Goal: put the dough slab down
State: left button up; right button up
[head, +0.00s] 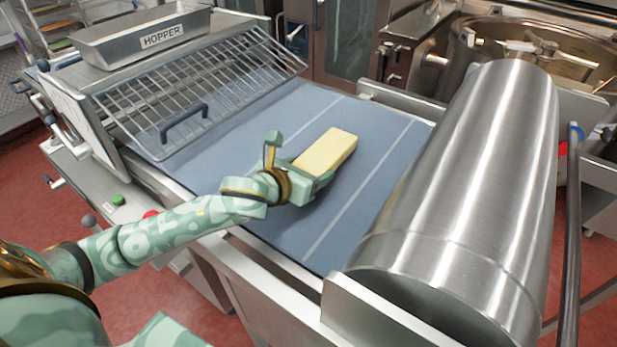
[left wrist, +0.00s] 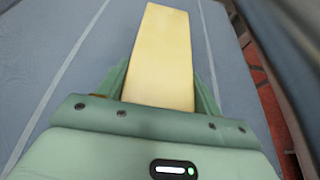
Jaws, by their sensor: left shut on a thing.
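The dough slab (head: 327,150) is a pale yellow block over the blue-grey belt (head: 262,121), between the two light lines on the belt. My left gripper (head: 310,172) is shut on the near end of the slab. In the left wrist view the slab (left wrist: 160,55) stretches away from between the fingers of the left gripper (left wrist: 160,88). The slab looks level and close to the belt; I cannot tell whether it touches. The slab's near end is hidden by the gripper. My right gripper is not in view.
A large steel roller (head: 465,190) lies along the belt's right side. A wire guard (head: 200,90) with a blue handle and a steel hopper (head: 145,38) are at the left and back. Bare belt surrounds the slab. A kettle (head: 545,50) stands at the back right.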

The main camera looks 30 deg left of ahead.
pick_arm(q)
jog(key=shift+f, duration=0.75)
jog(key=shift+f, duration=0.1)
jog(key=o, duration=1.3)
